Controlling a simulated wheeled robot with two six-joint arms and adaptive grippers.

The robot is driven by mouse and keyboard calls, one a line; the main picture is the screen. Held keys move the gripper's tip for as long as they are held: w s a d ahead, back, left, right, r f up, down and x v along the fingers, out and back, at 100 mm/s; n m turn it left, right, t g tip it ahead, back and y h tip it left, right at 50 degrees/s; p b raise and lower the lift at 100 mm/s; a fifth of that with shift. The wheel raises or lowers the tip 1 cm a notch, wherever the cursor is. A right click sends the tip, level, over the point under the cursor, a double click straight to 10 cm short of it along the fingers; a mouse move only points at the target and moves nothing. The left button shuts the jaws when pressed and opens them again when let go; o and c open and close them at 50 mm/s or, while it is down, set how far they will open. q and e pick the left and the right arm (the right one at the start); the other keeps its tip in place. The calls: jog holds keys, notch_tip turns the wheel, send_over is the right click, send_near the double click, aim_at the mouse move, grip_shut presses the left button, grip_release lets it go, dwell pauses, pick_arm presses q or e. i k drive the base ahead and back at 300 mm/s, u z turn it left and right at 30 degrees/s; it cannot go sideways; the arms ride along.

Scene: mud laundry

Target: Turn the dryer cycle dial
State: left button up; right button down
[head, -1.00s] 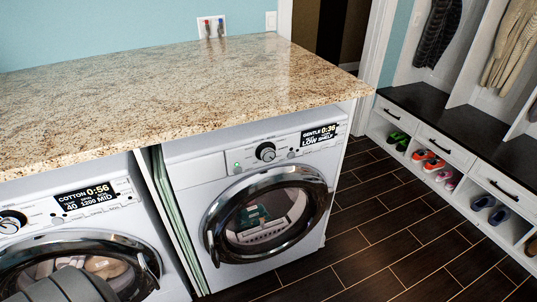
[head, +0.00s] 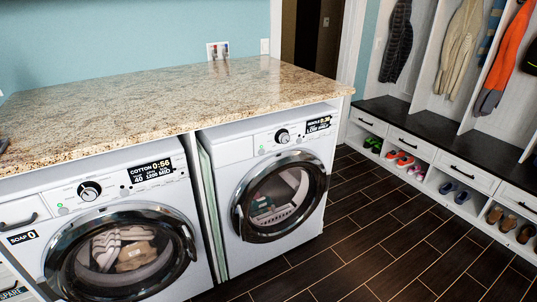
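The dryer (head: 224,153) is the right-hand white machine under the counter. Its black cycle dial (head: 283,136) sits on the upper panel, beside a black display (head: 318,124). The dryer's round, chrome-rimmed door (head: 235,212) is closed, with laundry showing through the glass. The washer (head: 100,196) stands to its left, with its own dial (head: 89,191) and a display (head: 151,171) reading cotton 0:56. Neither of my grippers is in view.
A granite counter (head: 180,100) covers both machines. The dark plank floor (head: 370,235) is clear in front and to the right. A bench (head: 430,124) with drawers, shoes and hanging coats lines the right side.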

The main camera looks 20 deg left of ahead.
aim_at(282, 136)
jog(key=z, duration=0.8)
jog(key=i, duration=1.55)
jog(key=u, duration=0.8)
jog(key=i, duration=0.65)
jog(key=u, duration=0.6)
